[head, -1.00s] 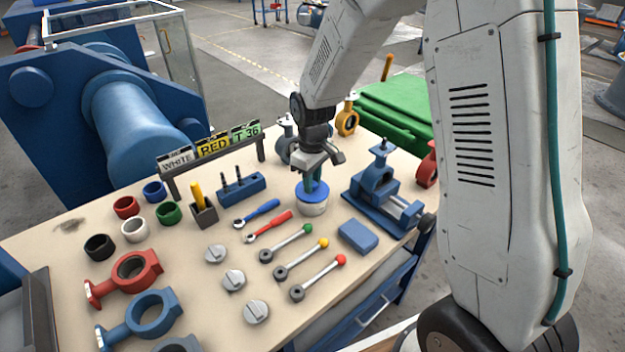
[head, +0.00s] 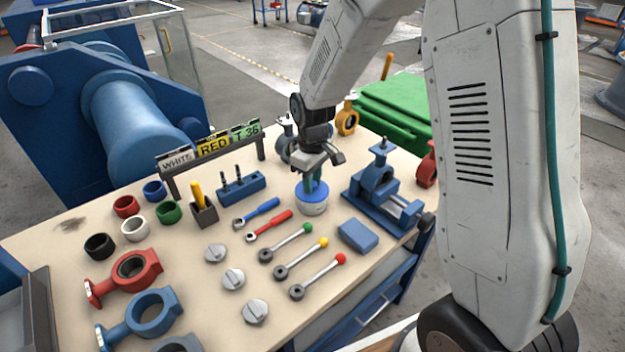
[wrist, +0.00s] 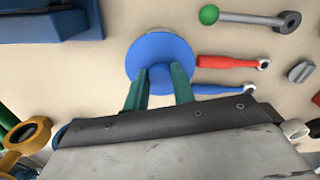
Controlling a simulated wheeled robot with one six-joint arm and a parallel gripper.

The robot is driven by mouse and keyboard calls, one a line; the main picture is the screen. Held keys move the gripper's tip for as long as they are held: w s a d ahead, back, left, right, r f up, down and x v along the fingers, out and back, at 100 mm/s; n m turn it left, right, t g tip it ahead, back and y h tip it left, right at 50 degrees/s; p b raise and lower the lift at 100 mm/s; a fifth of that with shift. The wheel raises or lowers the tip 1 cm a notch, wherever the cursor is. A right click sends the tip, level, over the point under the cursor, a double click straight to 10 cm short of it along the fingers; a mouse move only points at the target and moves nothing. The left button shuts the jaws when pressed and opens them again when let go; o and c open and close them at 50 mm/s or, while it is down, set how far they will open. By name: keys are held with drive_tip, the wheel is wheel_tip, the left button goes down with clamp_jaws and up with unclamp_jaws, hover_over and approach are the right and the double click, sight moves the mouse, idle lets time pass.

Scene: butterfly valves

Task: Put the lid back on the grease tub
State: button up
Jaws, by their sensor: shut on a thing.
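The grease tub (head: 314,208) is a short whitish tub standing on the workbench, in the middle right of the head view. The blue lid (head: 312,192) lies over its top and looks seated or nearly so; I cannot tell whether a small gap is left. In the wrist view the round blue lid (wrist: 148,57) hides most of the tub, and a pale sliver of the tub (wrist: 155,31) shows past its far edge. My gripper (wrist: 160,75) points down from above, its green fingers shut on the lid's raised central knob.
A blue vise (head: 378,190) stands close to the right of the tub. Blue and red handled wrenches (head: 268,228) lie to its left, and levers with coloured knobs (head: 315,275) lie in front. A blue block (head: 357,236) is at front right. A sign rack (head: 212,158) stands behind left.

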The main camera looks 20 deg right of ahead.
idle(0.3)
drive_tip(key=o, duration=1.5)
drive_tip(key=shift+r, duration=3.5)
clamp_jaws()
drive_tip(key=shift+f, duration=0.25)
